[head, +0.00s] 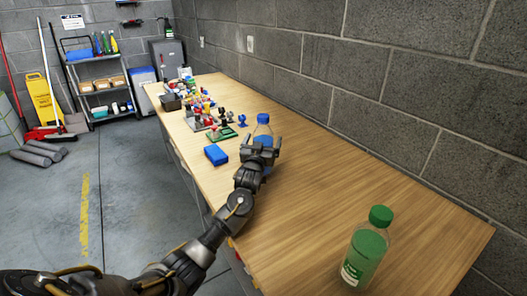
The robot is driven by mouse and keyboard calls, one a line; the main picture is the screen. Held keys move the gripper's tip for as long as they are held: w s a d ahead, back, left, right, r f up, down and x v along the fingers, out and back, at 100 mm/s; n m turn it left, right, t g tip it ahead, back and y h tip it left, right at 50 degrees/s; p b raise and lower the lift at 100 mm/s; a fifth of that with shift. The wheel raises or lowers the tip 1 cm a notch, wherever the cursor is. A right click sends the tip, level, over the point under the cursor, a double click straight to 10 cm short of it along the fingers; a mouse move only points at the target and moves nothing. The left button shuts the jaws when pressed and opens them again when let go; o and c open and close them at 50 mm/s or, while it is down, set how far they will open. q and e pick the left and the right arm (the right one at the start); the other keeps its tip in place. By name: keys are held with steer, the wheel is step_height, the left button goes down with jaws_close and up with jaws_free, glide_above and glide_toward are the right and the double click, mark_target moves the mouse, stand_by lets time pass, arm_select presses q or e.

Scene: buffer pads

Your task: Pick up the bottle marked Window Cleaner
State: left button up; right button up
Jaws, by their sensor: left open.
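A clear bottle of blue liquid with a blue cap (263,119) stands upright on the wooden table (330,190). My left gripper (262,147) is open at this bottle, with its fingers in front of and beside the body. The gripper hides much of the bottle, and I cannot tell whether the fingers touch it. A green bottle with a green cap (367,252) stands upright at the near right of the table, apart from the gripper. Its white label is too small to read, and no label shows on the blue bottle. My right gripper is not in view.
A blue sponge-like block (216,155) lies just left of the gripper. Several small coloured items (205,110) crowd the table's far end. A grey block wall (400,110) runs along the right side. The table between the two bottles is clear.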

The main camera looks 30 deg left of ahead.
arm_select(q)
steer(key=shift+w+a, duration=0.1)
steer(key=shift+w, duration=0.25)
steer(key=shift+c, duration=0.3)
steer(key=c, duration=1.4)
steer(key=shift+r, duration=0.15)
steer(key=shift+c, duration=0.5)
steer(key=shift+r, duration=0.1)
